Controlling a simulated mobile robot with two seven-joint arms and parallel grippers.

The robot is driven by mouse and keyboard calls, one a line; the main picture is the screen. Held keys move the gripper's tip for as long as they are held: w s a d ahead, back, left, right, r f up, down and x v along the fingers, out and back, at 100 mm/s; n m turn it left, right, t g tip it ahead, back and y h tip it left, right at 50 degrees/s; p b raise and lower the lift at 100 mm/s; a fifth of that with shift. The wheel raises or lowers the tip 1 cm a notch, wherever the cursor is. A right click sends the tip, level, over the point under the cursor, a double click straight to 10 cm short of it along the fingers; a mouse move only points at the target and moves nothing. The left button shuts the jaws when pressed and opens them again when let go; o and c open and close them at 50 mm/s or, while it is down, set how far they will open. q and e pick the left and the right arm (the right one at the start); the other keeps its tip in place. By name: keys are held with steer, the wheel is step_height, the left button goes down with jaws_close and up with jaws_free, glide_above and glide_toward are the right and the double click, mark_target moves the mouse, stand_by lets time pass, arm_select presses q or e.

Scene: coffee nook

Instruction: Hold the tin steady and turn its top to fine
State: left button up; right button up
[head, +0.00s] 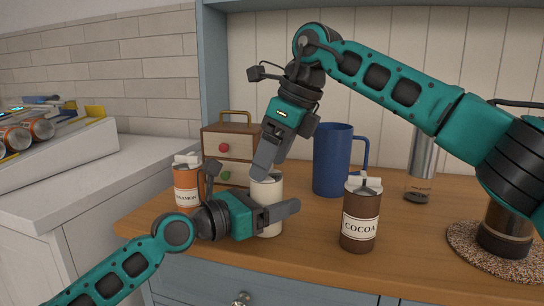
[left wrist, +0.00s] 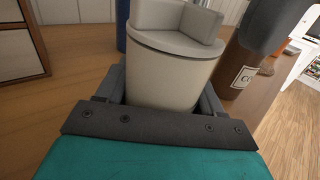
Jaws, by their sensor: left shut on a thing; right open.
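The cream tin (head: 267,190) stands on the wooden counter, partly hidden behind my grippers. My left gripper (head: 279,217) is shut around its body from the front left. In the left wrist view the tin (left wrist: 170,80) stands upright between the fingers, and its pale grey top (left wrist: 176,25) with a raised grip faces up. My right gripper (head: 266,160) is open and reaches down from above, its fingers at the tin's top in the head view. I cannot tell whether they touch the top.
An orange cinnamon tin (head: 187,187) stands left and a brown cocoa tin (head: 360,220) right. Behind are a small drawer box (head: 227,143) and a blue jug (head: 332,165). A glass-and-metal vessel (head: 421,165) and a speckled round mat (head: 468,250) are farther right.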

steer(key=v, duration=1.2)
arm_select(q)
steer(key=o, duration=1.2)
